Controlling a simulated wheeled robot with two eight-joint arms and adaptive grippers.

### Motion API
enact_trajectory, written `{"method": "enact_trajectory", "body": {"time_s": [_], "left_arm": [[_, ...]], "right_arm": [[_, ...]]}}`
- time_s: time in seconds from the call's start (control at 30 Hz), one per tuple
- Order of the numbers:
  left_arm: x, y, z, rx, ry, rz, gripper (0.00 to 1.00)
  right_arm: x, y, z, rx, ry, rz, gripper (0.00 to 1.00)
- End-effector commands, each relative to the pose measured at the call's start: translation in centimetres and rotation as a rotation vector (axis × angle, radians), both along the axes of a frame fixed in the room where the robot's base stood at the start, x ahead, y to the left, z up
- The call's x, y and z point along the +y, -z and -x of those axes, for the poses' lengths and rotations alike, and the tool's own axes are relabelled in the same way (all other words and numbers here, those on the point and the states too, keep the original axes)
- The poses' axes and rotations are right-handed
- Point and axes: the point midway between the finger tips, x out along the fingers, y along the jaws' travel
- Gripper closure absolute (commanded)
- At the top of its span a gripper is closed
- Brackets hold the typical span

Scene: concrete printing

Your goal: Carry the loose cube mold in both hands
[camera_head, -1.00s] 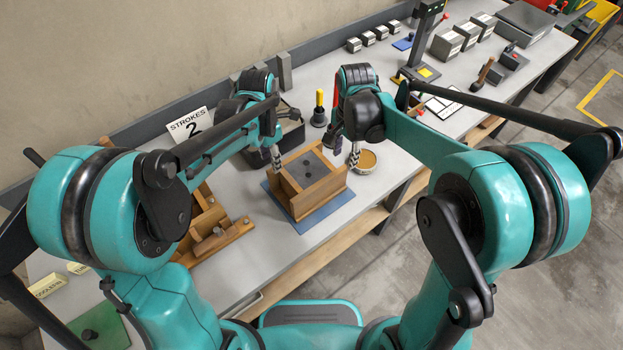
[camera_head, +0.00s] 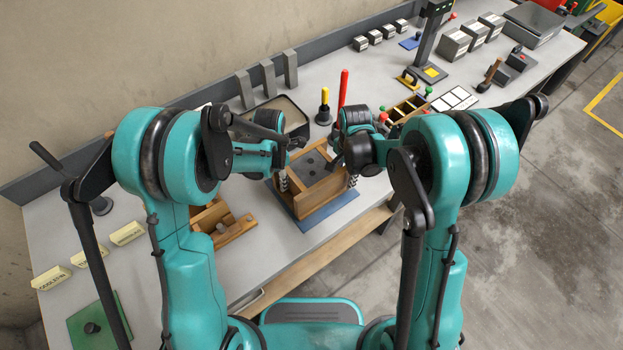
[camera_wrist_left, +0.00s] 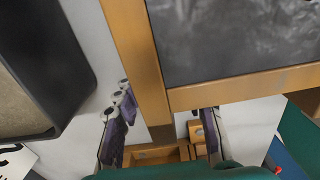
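The cube mold (camera_head: 325,191) is a wooden box with a grey filled top, resting on a blue mat (camera_head: 333,210) on the bench. It fills the upper right of the left wrist view (camera_wrist_left: 136,55). My left gripper (camera_head: 283,183) is low at the mold's left side. In the left wrist view its fingers (camera_wrist_left: 160,118) are spread apart, with a projecting wooden end of the mold between them and a gap beside it. My right gripper (camera_head: 352,180) is at the mold's right side; its fingers are mostly hidden by its wrist, so its grip is unclear.
A dark sand-filled tray (camera_head: 298,119) stands behind the mold and shows in the left wrist view (camera_wrist_left: 60,70). Wooden mold parts (camera_head: 228,232) lie at left. A yellow-handled tool (camera_head: 324,108) and red rod (camera_head: 343,88) stand behind. The bench's front edge is close.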

Motion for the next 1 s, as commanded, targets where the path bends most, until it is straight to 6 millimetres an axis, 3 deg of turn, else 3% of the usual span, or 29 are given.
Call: {"method": "enact_trajectory", "body": {"time_s": [0.33, 0.5, 1.0], "left_arm": [[0.0, 0.3, 0.01, 0.0, 0.0, 0.0, 0.6], [0.0, 0.29, 0.01, 0.0, 0.0, 0.0, 1.0], [0.01, 0.04, 0.01, 0.0, 0.0, 0.0, 1.0]], "right_arm": [[0.0, 0.3, 0.01, 0.0, 0.0, 0.0, 0.6], [0.0, 0.29, 0.01, 0.0, 0.0, 0.0, 1.0], [0.0, 0.04, 0.0, 0.0, 0.0, 0.0, 1.0]]}}
